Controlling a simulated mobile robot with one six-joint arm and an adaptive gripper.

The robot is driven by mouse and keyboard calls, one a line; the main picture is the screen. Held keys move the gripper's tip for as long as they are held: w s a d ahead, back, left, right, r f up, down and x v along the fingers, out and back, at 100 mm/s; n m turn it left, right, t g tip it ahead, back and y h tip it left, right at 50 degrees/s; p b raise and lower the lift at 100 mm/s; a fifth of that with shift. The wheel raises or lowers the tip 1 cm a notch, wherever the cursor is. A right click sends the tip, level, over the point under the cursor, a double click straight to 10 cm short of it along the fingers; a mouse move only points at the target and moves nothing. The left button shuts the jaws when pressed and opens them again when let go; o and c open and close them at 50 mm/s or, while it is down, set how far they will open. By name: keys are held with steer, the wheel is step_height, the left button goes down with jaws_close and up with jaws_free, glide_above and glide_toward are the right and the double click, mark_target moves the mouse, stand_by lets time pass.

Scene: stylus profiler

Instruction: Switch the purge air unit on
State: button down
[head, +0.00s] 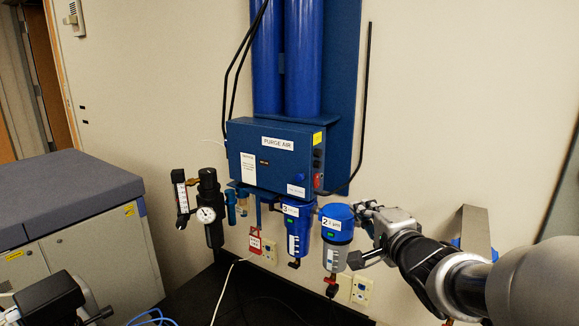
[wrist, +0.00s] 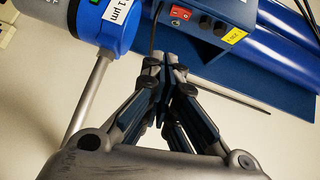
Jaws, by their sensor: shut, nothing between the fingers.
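The purge air unit (head: 240,140) is a blue wall-mounted box labelled "PURGE AIR", in the middle of the head view. A red switch (head: 318,181) sits low on its right side face, below dark knobs. The wrist view shows the red switch (wrist: 180,13) near the top, beside more dark parts and a yellow label. My gripper (head: 364,209) is to the right of and below the box in the head view, by the "2" filter. Its fingers (wrist: 164,64) are shut with nothing between them, apart from the switch. I cannot read the switch position.
Blue-topped filters (head: 337,215) (wrist: 106,22) hang under the box, close to my gripper. A black gauge assembly (head: 209,208) hangs at left. A black cable (head: 368,100) runs down to the box's right side. Bare wall lies right of it. A grey cabinet (head: 70,190) stands at left.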

steer(key=shift+w+r, duration=0.15)
steer(key=shift+r, duration=0.25)
steer(key=p, duration=0.2)
glide_toward(317, 180)
steer(key=w+d, duration=0.1)
steer(key=w+d+f, duration=0.1)
steer(key=w+d, duration=0.3)
steer(key=shift+w+f, duration=0.15)
steer(key=shift+f, duration=0.25)
steer(key=shift+w+a+f, duration=0.1)
steer(key=shift+w+a, duration=0.25)
steer(key=shift+a, duration=0.2)
steer(key=shift+w+a+f, duration=0.1)
steer(key=shift+w+a, duration=0.2)
steer(key=shift+a, duration=0.25)
steer(key=shift+w+a, duration=0.3)
steer(key=shift+a, duration=0.25)
